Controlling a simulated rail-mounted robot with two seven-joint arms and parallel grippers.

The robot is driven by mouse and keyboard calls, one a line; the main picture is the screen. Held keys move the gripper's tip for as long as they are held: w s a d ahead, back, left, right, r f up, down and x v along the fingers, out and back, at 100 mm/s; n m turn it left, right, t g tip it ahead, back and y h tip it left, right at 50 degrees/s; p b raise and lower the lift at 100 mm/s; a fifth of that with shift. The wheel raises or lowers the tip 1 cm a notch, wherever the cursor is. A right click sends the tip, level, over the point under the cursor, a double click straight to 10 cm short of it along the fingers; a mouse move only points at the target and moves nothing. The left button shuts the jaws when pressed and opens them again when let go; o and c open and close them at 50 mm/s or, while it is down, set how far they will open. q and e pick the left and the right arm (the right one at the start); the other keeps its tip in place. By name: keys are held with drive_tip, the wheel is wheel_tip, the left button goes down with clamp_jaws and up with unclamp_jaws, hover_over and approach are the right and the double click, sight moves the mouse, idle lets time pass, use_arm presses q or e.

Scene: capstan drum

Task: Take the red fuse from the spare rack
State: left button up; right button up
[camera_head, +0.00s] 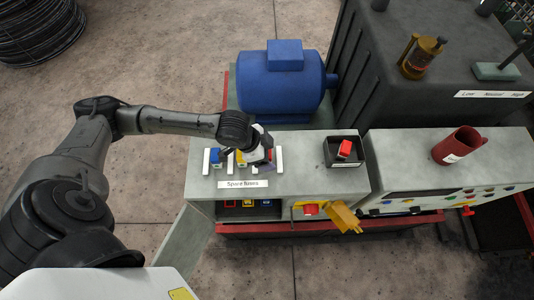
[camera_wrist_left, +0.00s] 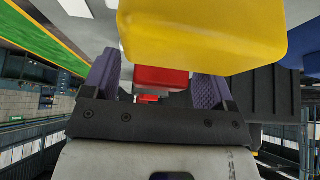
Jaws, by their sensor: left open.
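The spare rack stands on the pale bench top behind a white label (camera_head: 243,184), with upright white dividers (camera_head: 206,161). A blue fuse (camera_head: 215,156) and a yellow fuse (camera_head: 241,158) sit in it, left of my left gripper (camera_head: 262,166). The gripper is open and low at the rack's right part, and largely hides the red fuse there. In the left wrist view the red fuse (camera_wrist_left: 160,77) shows between the two purple fingers of my left gripper (camera_wrist_left: 155,82); contact cannot be told. The yellow fuse (camera_wrist_left: 200,35) looms close in front. My right gripper is not in view.
A black tray (camera_head: 344,164) with a red block (camera_head: 345,149) stands to the right on the bench. Below the bench edge is an open fuse box (camera_head: 250,213) with a yellow door or lever (camera_head: 343,216). A blue motor (camera_head: 282,82) stands behind the rack.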

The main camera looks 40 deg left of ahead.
use_arm(q)
drive_tip(key=shift+c, duration=0.4)
drive_tip(key=c, duration=0.9)
drive_tip(key=shift+c, duration=0.2)
drive_tip(key=shift+r, duration=0.1)
